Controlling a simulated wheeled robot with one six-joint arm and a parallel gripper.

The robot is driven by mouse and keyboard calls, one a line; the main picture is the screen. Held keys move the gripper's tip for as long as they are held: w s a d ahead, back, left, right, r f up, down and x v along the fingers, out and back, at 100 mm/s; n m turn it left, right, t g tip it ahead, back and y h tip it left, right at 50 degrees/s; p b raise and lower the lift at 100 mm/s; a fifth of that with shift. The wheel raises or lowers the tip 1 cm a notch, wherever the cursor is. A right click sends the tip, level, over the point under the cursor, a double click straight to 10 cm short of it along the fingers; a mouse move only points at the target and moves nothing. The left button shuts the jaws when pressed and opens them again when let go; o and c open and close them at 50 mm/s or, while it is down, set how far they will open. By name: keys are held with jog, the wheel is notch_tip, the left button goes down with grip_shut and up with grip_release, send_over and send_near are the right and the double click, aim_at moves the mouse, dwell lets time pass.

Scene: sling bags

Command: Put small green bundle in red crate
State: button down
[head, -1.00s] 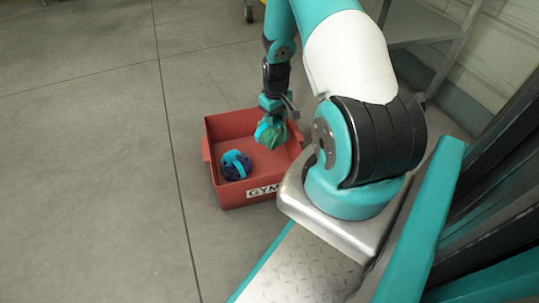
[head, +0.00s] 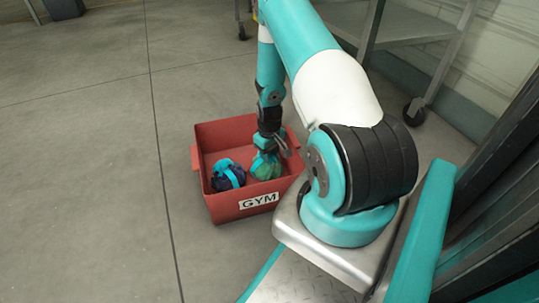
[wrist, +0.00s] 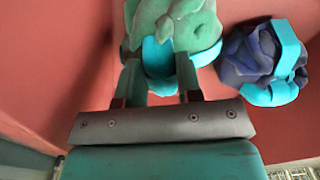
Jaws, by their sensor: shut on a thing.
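The small green bundle (head: 265,167) is inside the red crate (head: 222,131), in its right part. It also shows in the wrist view (wrist: 190,28), with a light blue strap (wrist: 157,58) between the fingers. My gripper (head: 268,150) is shut on the bundle from above and reaches down into the crate; its two fingers (wrist: 160,72) show in the wrist view. Whether the bundle touches the crate floor cannot be told. The crate stands on the floor with a GYM label (head: 259,200) on its near side.
A dark blue bundle with a light blue strap (head: 228,175) lies in the crate, left of the green one; it also shows in the wrist view (wrist: 262,62). A wheeled grey metal cart (head: 400,25) stands behind. The concrete floor (head: 80,180) at left is clear.

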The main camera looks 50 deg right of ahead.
jog(key=shift+f, duration=0.15)
jog(key=c, duration=0.8)
grip_release()
notch_tip(320, 180, up, 12)
jog(key=p, duration=0.8)
jog(key=shift+r, duration=0.25)
